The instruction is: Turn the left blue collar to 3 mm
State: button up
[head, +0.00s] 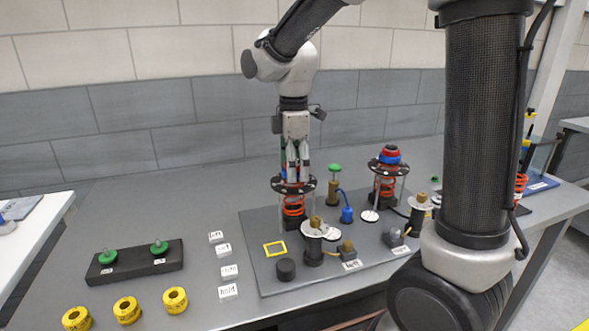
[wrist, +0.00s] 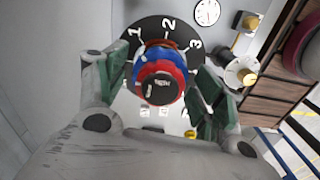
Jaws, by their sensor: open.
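The left blue collar (wrist: 150,62) shows in the wrist view as a blue ring under a red knob (wrist: 158,84) with a black cap, above a black dial plate (wrist: 167,33) marked 1, 2 and 3. My gripper (wrist: 163,90) is open, with one finger on each side of the collar and knob. I cannot tell whether the fingers touch them. In the head view my gripper (head: 297,172) points down over the left dial plate (head: 300,187), above an orange spring (head: 293,204); the fingers mostly hide the collar there. A second blue collar (head: 389,159) with a red top sits on the right unit.
The units stand on a grey base plate (head: 262,262). Brass-topped posts (head: 316,223) are in front. Yellow rings (head: 126,309) and a black block (head: 135,262) with green knobs lie left.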

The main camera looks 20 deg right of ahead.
jog(key=n, duration=0.6)
jog(key=c, duration=1)
jog(key=shift+o, duration=0.2)
jog(key=m, duration=0.3)
jog(key=shift+m, duration=0.3)
jog(key=m, duration=0.9)
jog(key=shift+m, duration=0.3)
jog(key=m, duration=0.3)
jog(key=shift+f+m, duration=0.1)
jog(key=shift+m, duration=0.3)
jog(key=o, duration=1)
jog(key=shift+c, duration=0.2)
